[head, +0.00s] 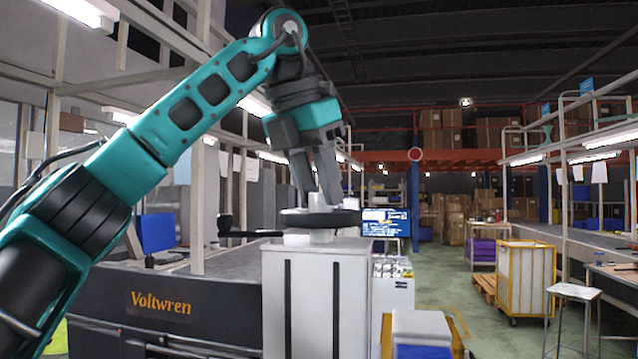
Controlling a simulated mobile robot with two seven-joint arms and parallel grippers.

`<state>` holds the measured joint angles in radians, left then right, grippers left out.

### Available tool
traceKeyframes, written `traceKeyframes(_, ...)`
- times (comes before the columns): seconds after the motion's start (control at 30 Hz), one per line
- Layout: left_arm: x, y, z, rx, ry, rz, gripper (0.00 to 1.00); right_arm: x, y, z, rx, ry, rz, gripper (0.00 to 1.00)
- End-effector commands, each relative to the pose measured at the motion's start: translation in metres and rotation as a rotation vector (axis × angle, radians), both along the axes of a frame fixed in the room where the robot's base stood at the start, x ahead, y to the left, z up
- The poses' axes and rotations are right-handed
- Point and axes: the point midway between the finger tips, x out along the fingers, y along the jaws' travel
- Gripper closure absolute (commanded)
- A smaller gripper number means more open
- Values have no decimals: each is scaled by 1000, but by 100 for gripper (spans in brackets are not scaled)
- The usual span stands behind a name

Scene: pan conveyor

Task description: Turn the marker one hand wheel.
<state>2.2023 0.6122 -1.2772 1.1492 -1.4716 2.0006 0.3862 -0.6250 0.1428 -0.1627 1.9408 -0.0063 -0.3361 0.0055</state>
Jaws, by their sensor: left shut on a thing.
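The hand wheel (345,218) is a dark, flat disc. It lies level on a short pale hub (320,236) on top of a white pedestal (340,290). My left gripper (318,200) comes down from above, fingers pointing down. Its grey fingers are shut on the wheel, and the fingertips partly hide its top. I cannot see any marker number on it. A dark rod with an upright grip (225,226) sticks out to the left at about the wheel's height. My right gripper is not in view.
A dark machine marked Voltwren (160,303) stands left of the pedestal. A lit screen (387,222) is behind it. A yellow-framed cart (525,280) and a stool (572,293) stand to the right. The green floor (455,305) between is mostly open.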

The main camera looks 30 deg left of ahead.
Motion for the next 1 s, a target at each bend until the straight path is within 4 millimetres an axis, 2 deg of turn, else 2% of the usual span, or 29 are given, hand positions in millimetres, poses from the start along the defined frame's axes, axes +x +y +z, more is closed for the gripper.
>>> traceKeyframes(0.7,3,4,1,-4,-1,-672,95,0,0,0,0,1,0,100)
traceKeyframes(1.0,4,5,1,-1,-1,-904,95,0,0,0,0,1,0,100)
